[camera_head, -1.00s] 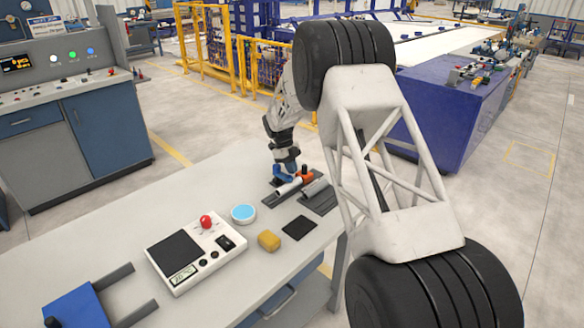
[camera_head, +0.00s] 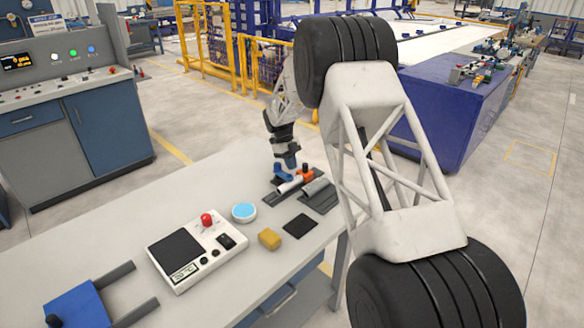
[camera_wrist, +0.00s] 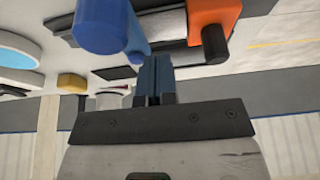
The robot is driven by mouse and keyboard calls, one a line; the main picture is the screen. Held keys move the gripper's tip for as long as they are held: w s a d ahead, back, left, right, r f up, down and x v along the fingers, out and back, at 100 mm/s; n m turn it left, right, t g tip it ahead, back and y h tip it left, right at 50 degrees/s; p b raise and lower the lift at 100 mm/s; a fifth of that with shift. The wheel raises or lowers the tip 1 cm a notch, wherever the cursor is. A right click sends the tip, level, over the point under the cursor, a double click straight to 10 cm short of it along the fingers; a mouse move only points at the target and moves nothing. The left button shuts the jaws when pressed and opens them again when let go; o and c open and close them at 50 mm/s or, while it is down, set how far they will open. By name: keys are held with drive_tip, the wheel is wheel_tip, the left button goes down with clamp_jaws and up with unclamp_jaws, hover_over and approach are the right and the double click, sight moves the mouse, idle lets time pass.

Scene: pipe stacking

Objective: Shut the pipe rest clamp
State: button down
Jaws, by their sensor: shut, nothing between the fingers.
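The pipe rest (camera_head: 271,198) is a dark base at the far end of the light table, with a pale pipe (camera_head: 290,186) on it. An orange clamp part (camera_head: 305,174) with a dark knob sits there; it looks large in the wrist view (camera_wrist: 207,14). A blue cylindrical part (camera_wrist: 104,24) stands to its left in the wrist view. My gripper (camera_wrist: 154,68) has its narrow blue fingers together and empty, close to the blue part and left of the orange one. I cannot tell whether they touch, or how far the clamp is open.
A grey block (camera_head: 316,189) lies right of the pipe. Nearer are a black pad (camera_head: 299,227), a yellow block (camera_head: 269,239), a light-blue round dish (camera_head: 244,212) and a control box with a red knob (camera_head: 197,250). A blue forked fixture (camera_head: 82,309) is at front left.

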drive_tip(key=v, duration=0.6)
drive_tip(key=shift+r, duration=0.2)
drive_tip(key=shift+a, duration=0.1)
drive_tip(key=s+d+r+n+t+y, duration=0.1)
drive_tip(key=s+d+r+n, duration=0.3)
drive_tip(key=s+r, duration=0.45)
drive_tip(key=s+d+r+n+t, duration=0.1)
drive_tip(key=s+d+r+n, duration=0.45)
drive_tip(key=s, duration=0.55)
drive_tip(key=s+d+r+n+t+y, duration=0.1)
drive_tip(key=s+d+r+n, duration=0.3)
drive_tip(key=s+r, duration=0.4)
drive_tip(key=s+d+f+n+t, duration=0.1)
drive_tip(key=s+n, duration=0.3)
drive_tip(key=s, duration=0.8)
drive_tip(key=s+d+f+n+t, duration=0.1)
drive_tip(key=s+d+n, duration=0.2)
drive_tip(key=s, duration=0.9)
drive_tip(key=s+d+f+n+y, duration=0.1)
drive_tip(key=s+n, duration=0.5)
drive_tip(key=s, duration=0.6)
drive_tip(key=shift+d+f+t, duration=0.4)
drive_tip(key=shift+d+f, duration=0.1)
drive_tip(key=shift+d, duration=0.05)
